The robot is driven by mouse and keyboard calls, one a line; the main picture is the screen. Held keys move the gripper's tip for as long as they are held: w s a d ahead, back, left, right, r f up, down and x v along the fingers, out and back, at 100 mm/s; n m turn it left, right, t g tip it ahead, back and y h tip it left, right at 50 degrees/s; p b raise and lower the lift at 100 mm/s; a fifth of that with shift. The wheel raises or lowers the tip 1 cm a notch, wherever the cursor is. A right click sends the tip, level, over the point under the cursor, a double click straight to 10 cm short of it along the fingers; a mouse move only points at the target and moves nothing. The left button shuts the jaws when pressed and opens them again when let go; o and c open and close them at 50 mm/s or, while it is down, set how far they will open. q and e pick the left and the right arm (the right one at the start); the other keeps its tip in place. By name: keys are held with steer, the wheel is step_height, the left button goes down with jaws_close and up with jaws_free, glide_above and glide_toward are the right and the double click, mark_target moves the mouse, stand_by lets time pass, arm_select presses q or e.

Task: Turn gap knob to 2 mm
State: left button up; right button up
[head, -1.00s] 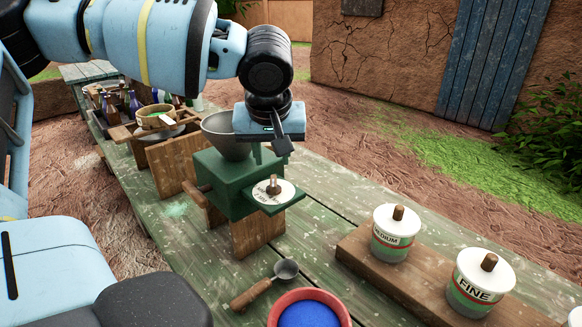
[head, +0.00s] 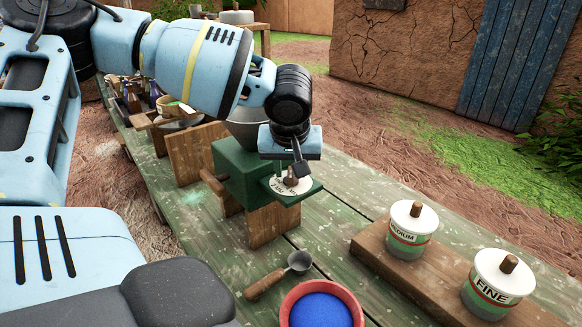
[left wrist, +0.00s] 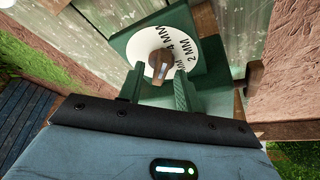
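The gap knob (head: 291,179) is a small brown knob on a white dial, on the green mill's (head: 243,172) front ledge. In the left wrist view the knob (left wrist: 160,63) has a pale mark on its end facing my gripper. The dial (left wrist: 151,45) reads 2 MM and 4 MM, with another label partly hidden. My left gripper (head: 299,166) is over the dial, pointing down. In the left wrist view its fingers (left wrist: 157,88) stand apart, just short of the knob or at its sides; contact cannot be told. My right gripper is out of view.
A metal hopper tops the mill. A scoop (head: 278,276) and a red bowl of blue powder (head: 321,307) lie in front. MEDIUM (head: 409,231) and FINE (head: 497,281) jars stand on a wooden board at right. Bottles and a sieve stand behind left.

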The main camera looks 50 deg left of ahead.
arm_select(q)
steer(key=shift+c, duration=0.3)
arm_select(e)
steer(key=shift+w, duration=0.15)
arm_select(q)
jaws_close()
steer(key=shift+m, duration=0.3)
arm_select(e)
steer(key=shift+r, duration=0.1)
arm_select(q)
steer(key=m+h, duration=0.1)
steer(key=m, duration=0.1)
steer(key=m+t+h+p, duration=0.1)
steer(key=m, duration=0.2)
steer(key=shift+s+a+r, duration=0.1)
steer(key=shift+a, duration=0.05)
steer(key=m+h+p, duration=0.1)
steer(key=m, duration=0.2)
steer(key=shift+a+m, duration=0.1)
steer(key=shift+m, duration=0.3)
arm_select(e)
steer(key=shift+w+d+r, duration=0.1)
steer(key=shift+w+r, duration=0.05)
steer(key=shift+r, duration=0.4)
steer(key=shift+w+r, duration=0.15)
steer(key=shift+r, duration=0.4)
arm_select(q)
steer(key=shift+m+h, duration=0.3)
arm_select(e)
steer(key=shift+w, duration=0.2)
